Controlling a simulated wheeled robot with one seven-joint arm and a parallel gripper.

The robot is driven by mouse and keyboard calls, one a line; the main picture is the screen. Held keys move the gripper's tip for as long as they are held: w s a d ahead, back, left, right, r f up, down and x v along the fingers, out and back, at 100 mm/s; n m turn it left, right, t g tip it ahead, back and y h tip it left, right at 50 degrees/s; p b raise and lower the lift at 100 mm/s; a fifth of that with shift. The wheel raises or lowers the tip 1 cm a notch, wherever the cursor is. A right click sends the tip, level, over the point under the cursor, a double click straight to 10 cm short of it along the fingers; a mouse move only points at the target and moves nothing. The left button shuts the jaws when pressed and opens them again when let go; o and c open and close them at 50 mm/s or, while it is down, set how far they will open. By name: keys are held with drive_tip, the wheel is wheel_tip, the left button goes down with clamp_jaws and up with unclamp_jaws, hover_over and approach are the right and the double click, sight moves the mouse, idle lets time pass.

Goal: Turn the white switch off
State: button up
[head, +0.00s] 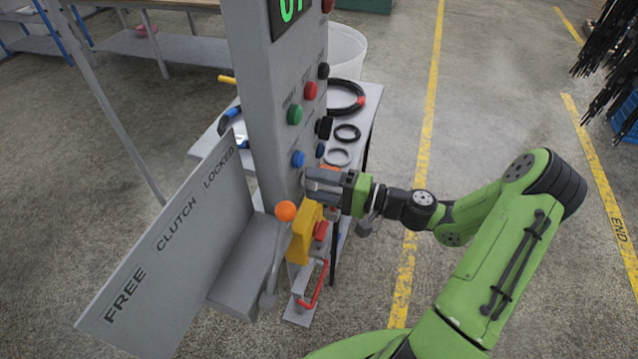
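A tall grey control post (258,100) stands in the middle of the head view, its buttoned face turned to the right. My gripper (309,180) is at the lower part of that face, just below a blue button (298,158). Its fingertips are close to the panel; I cannot tell if they touch it. Whether the fingers are open or shut does not show. I cannot make out a white switch; my gripper covers part of the panel.
An orange-knobbed lever (286,211), a yellow box (304,233) and a red handle (314,287) sit below my gripper. A FREE/CLUTCH/LOCKED plate (170,250) juts out left. A grey table (366,112) with black rings stands behind.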

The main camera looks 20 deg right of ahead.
drive_tip(key=shift+o, duration=1.4)
drive_tip(key=shift+r, duration=0.1)
drive_tip(key=v, duration=1.5)
drive_tip(key=shift+s+d+p, duration=0.25)
drive_tip(key=shift+d+p, duration=0.05)
drive_tip(key=shift+d, duration=0.05)
